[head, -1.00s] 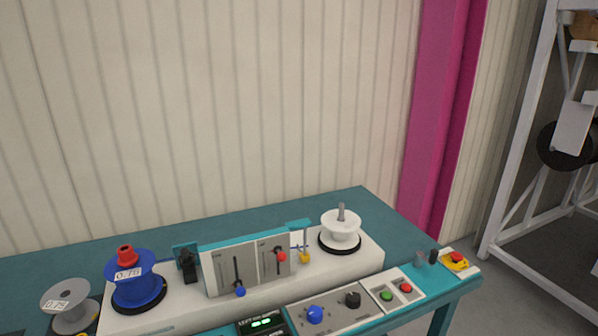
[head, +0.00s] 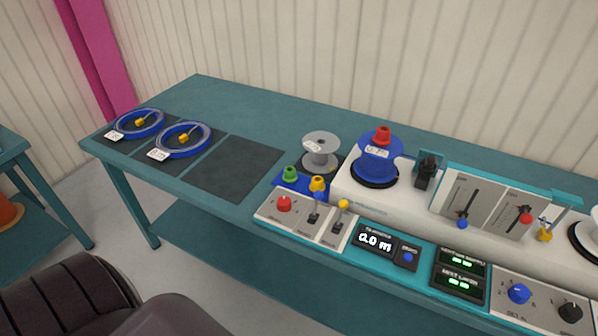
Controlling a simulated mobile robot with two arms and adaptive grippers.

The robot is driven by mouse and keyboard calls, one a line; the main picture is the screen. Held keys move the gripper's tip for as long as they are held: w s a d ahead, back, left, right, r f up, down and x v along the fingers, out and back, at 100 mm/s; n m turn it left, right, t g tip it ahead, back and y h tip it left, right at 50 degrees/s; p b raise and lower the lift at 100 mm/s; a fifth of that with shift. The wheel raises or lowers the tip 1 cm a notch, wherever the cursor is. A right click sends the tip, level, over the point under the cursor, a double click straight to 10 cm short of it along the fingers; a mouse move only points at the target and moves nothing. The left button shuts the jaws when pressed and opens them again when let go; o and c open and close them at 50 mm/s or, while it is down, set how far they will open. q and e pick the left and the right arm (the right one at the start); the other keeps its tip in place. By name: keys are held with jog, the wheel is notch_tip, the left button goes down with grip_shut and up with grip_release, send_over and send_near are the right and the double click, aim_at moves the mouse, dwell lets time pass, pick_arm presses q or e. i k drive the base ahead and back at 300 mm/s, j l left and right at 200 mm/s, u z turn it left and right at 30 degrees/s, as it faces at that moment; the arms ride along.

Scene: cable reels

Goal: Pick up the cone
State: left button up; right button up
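Neither of my grippers is in view.
The teal bench (head: 240,105) carries two blue cable coils (head: 139,124) on dark mats and one bare dark mat (head: 237,168). The grey reel (head: 320,150) stands beside the machine. A control panel (head: 372,242) lines the front. Another teal table (head: 38,225) is at left.

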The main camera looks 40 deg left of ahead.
aim_at(316, 184)
jog(key=u, duration=0.95)
